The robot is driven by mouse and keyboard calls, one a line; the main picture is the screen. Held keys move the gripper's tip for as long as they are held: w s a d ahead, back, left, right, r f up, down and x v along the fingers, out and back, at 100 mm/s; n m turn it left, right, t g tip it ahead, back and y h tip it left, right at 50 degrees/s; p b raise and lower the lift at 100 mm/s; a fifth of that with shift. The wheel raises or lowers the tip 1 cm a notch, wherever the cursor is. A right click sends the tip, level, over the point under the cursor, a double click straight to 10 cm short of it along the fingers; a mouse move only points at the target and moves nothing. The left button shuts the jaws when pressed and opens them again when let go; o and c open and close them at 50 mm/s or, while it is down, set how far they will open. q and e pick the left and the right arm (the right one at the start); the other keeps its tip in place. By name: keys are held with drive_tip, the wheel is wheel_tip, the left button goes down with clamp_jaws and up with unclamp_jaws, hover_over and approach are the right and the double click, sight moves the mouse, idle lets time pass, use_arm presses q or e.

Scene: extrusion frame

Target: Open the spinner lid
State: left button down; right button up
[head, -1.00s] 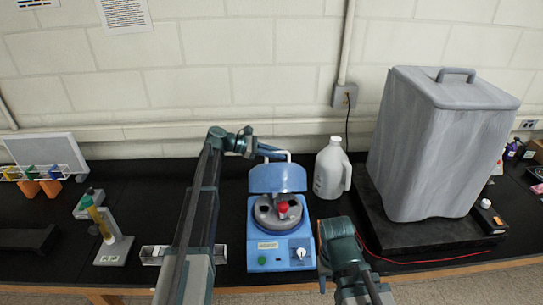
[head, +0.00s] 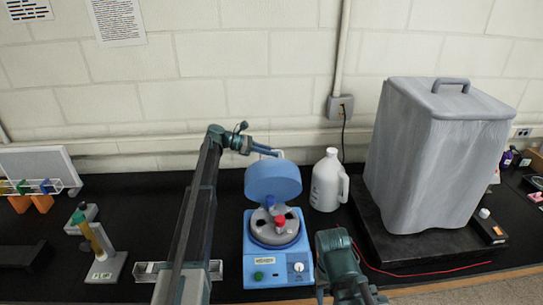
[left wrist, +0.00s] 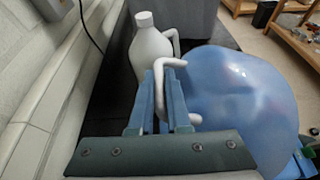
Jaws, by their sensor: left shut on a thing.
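The blue spinner (head: 278,266) stands on the black bench, with a label, a green button and a white knob on its front. Its blue lid (head: 272,180) is raised at the back of the body, so the grey rotor (head: 262,236) with a red knob is exposed. My left gripper (head: 275,153) is shut on the white lid handle, which shows between the fingers in the left wrist view (left wrist: 160,90). The lid's rounded blue shell (left wrist: 240,100) fills the right of that view. My right arm shows right of the spinner; its fingers are not visible.
A white jug (head: 326,182) stands close behind the spinner on the right. A large grey lidded container (head: 435,155) sits on a black base further right. A tube stand (head: 100,250) and a rack with coloured tubes (head: 30,188) are at left. The wall is close behind.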

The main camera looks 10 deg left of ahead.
use_arm(q)
drive_tip(key=shift+w+a+f, duration=0.2)
drive_tip(key=shift+w+f, duration=0.05)
drive_tip(key=shift+w, duration=0.1)
drive_tip(key=c, duration=1.2)
unclamp_jaws()
drive_tip(key=shift+o, duration=0.2)
drive_tip(key=p+v, duration=0.5)
drive_tip(key=v, duration=0.8)
drive_tip(key=shift+a, duration=0.4)
drive_tip(key=shift+r, duration=0.15)
